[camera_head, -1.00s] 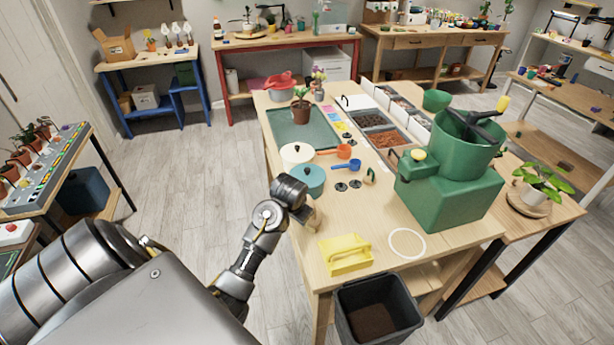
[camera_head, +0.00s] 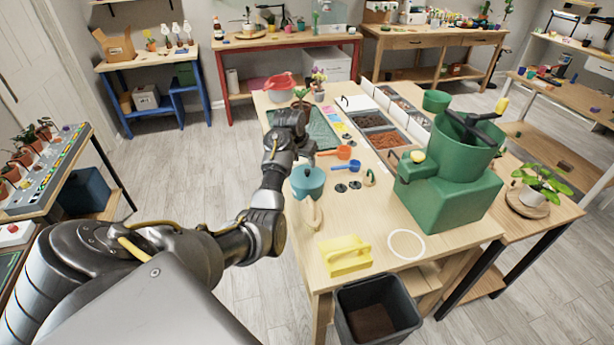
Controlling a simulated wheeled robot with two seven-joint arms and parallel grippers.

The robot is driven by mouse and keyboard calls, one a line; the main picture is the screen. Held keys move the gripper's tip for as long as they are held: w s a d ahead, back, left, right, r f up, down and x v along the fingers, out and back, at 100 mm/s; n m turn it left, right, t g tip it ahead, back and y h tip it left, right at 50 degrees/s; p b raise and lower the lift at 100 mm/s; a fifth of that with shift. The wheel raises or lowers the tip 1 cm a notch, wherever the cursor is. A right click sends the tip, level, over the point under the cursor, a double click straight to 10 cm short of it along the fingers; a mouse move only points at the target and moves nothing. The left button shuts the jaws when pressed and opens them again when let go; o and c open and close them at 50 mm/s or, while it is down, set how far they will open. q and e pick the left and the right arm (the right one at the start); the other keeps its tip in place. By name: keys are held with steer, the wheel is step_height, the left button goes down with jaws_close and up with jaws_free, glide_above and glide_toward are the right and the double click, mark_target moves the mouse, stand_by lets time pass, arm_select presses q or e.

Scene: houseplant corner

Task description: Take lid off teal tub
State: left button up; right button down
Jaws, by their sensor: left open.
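The teal tub (camera_head: 307,188) stands near the left edge of the workbench, with its round teal lid (camera_head: 309,176) on top. My left forearm passes close to the left of the tub. The white tub behind it is hidden by my arm. My right gripper is out of view.
An orange scoop (camera_head: 342,152) and a blue scoop (camera_head: 350,166) lie right of the tub. A pale curved object (camera_head: 309,213) lies in front of it. A yellow caddy (camera_head: 345,256) and a green machine (camera_head: 449,190) stand further right.

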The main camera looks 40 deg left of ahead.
mark_target(307, 170)
arm_select(q)
steer(key=shift+x, duration=0.85)
steer(key=shift+w+a+f+p, duration=0.1)
steer(key=shift+f+p, duration=0.15)
steer(key=shift+p, duration=0.15)
steer(key=x, duration=0.3)
steer(key=shift+w+a+f+p, duration=0.1)
steer(key=shift+a+f+p, duration=0.15)
steer(key=shift+p, duration=0.15)
steer(key=shift+w+f, duration=0.25)
steer(key=shift+f, duration=0.2)
steer(key=shift+c, duration=0.4)
jaws_close()
